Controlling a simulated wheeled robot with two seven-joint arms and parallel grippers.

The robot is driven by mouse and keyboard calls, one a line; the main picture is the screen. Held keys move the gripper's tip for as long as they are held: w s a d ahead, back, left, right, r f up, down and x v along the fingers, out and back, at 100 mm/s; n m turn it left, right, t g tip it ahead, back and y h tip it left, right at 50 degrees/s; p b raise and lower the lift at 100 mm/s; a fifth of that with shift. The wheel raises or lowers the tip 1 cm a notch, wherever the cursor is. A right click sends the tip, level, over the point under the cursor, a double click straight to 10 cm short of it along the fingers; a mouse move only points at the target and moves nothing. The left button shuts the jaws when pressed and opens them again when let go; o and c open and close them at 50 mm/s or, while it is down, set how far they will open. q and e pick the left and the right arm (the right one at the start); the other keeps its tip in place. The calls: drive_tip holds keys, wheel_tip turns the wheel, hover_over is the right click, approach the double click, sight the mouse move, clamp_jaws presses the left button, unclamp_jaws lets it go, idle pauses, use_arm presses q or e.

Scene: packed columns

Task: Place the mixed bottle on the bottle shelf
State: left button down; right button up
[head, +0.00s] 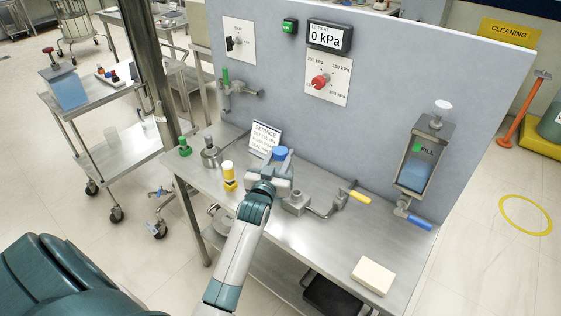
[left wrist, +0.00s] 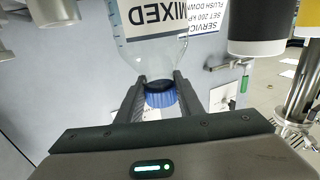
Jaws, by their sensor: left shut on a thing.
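The mixed bottle (left wrist: 150,55) is clear, with a blue cap (left wrist: 160,97) and a white label reading MIXED; it appears upside down in the left wrist view. My left gripper (left wrist: 160,84) is shut on it at the cap and neck. In the head view the left gripper (head: 281,168) is over the steel bench, and it hides most of the bottle; only the blue cap (head: 281,152) shows clearly. I cannot tell which surface is the bottle shelf; a trolley (head: 135,155) with two levels stands at the left. My right gripper is not in view.
A grey panel (head: 385,75) rises behind. Floor is open between bench and trolley.

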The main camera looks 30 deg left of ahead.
use_arm(q)
wheel_tip(320, 180, up, 10)
drive_tip(key=shift+f+b, duration=0.1)
drive_tip(key=shift+b, duration=1)
drive_tip(key=shift+d+f, duration=0.1)
drive_tip(key=s+d+f+m+h+b, duration=0.1)
drive_tip(key=s+d+f+h+b, duration=0.1)
drive_tip(key=s+d, duration=0.4)
drive_tip(key=s+d+f+m+h+b, duration=0.2)
drive_tip(key=s+d, duration=0.5)
drive_tip(key=d, duration=0.8)
drive_tip(key=shift+s+d+f+t+h+b, duration=0.2)
drive_tip(key=shift+d+f+t+h+b, duration=0.15)
drive_tip(key=shift+f+h, duration=0.35)
